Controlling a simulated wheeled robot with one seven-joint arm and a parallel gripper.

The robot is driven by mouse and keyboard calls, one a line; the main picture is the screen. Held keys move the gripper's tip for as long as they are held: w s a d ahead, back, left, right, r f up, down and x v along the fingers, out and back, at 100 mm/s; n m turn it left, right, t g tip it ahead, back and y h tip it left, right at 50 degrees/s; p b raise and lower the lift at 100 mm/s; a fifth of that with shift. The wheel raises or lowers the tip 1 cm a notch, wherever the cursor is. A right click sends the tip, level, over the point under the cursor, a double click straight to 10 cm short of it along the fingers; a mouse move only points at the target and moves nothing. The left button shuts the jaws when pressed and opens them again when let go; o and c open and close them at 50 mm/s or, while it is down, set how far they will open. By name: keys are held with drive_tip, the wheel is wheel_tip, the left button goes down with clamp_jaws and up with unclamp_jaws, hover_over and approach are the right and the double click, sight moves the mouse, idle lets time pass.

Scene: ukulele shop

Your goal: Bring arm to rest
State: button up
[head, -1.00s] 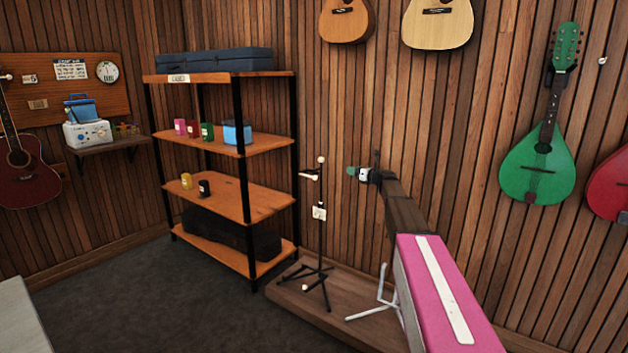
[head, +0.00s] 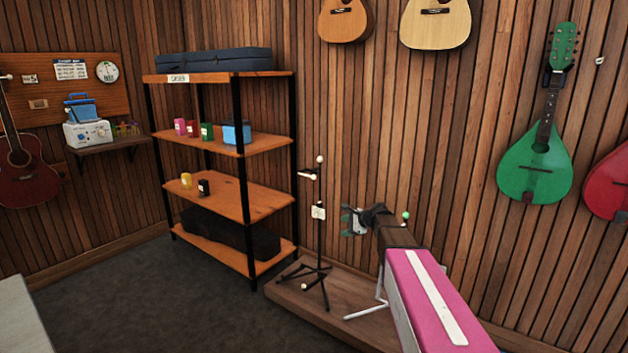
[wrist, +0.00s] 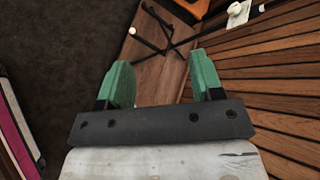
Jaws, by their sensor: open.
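My gripper (head: 349,224) shows in the head view at the end of my pink and dark arm, in front of the slatted wood wall and just right of a black stand. In the wrist view my gripper (wrist: 160,86) has two green fingers set wide apart with nothing between them. It is open and empty. In the head view part of it is hidden by the dark wrist link.
A thin black stand (head: 321,265) stands on a low wooden platform (head: 345,302) close to my gripper. A wooden shelf unit (head: 222,78) is to the left. A green instrument (head: 535,170) and guitars (head: 436,22) hang on the wall. The dark floor (head: 150,305) is clear.

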drive_tip(key=s+d+f+n+g+h, duration=0.2)
drive_tip(key=s+f+n+h, duration=0.1)
drive_tip(key=s, duration=0.8)
drive_tip(key=s+d+f+n+g+h, duration=0.1)
drive_tip(key=s+f+n+g+h, duration=0.1)
drive_tip(key=s+n, duration=0.6)
drive_tip(key=s+d+f+n+g+h, duration=0.2)
drive_tip(key=s+f+n, duration=0.3)
drive_tip(key=s, duration=0.9)
drive_tip(key=shift+s+d+f+h, duration=0.3)
drive_tip(key=shift+s+f+h, duration=0.05)
drive_tip(key=shift+f+h, duration=0.55)
